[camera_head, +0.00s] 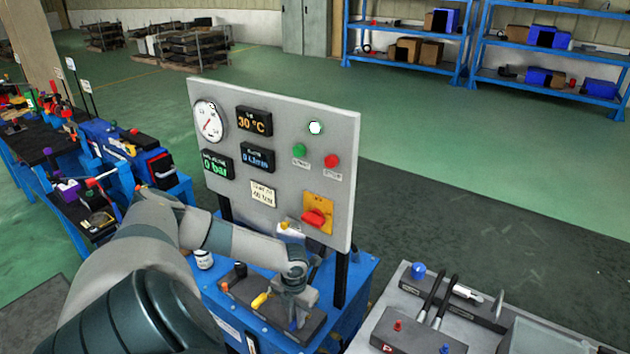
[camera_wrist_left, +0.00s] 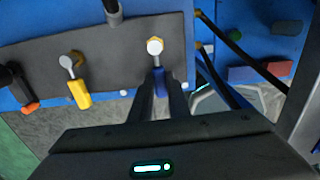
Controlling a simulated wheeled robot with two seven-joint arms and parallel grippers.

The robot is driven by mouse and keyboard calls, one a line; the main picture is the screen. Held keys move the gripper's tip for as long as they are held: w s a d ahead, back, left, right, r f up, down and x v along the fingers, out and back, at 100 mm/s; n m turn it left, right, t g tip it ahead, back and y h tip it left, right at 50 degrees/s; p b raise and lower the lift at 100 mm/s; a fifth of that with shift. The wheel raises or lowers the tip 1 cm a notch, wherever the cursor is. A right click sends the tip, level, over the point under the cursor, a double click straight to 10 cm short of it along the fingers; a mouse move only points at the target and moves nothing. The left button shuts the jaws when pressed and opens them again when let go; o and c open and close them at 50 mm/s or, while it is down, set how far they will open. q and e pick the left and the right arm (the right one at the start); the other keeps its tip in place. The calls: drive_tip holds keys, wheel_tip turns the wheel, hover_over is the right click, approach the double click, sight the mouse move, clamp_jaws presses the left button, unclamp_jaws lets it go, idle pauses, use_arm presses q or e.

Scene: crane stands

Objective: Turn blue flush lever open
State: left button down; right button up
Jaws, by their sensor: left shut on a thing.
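The blue flush lever (camera_wrist_left: 160,82) hangs from a brass-coloured valve fitting (camera_wrist_left: 155,46) on a dark grey plate in the left wrist view. My left gripper (camera_wrist_left: 162,90) has its two dark fingers on either side of the lever and is shut on it. In the head view my left gripper (camera_head: 296,308) points down at the right part of the dark plate, and it hides most of the lever there. My right gripper is not in view.
A yellow lever (camera_wrist_left: 79,93) and an orange-tipped lever (camera_wrist_left: 30,106) sit left of the blue one. The upright grey gauge panel (camera_head: 270,140) stands behind my left arm. A grey bench (camera_head: 400,295) with dark levers stands at the right.

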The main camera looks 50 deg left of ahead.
use_arm(q)
drive_tip(key=shift+a, duration=0.1)
idle(0.4)
drive_tip(key=c, duration=1.7)
unclamp_jaws()
drive_tip(key=shift+r, duration=0.1)
drive_tip(key=shift+r+b, duration=0.35)
drive_tip(key=shift+r, duration=0.25)
drive_tip(key=shift+r+b, duration=0.75)
drive_tip(key=shift+r, duration=2.3)
drive_tip(key=shift+s, duration=0.1)
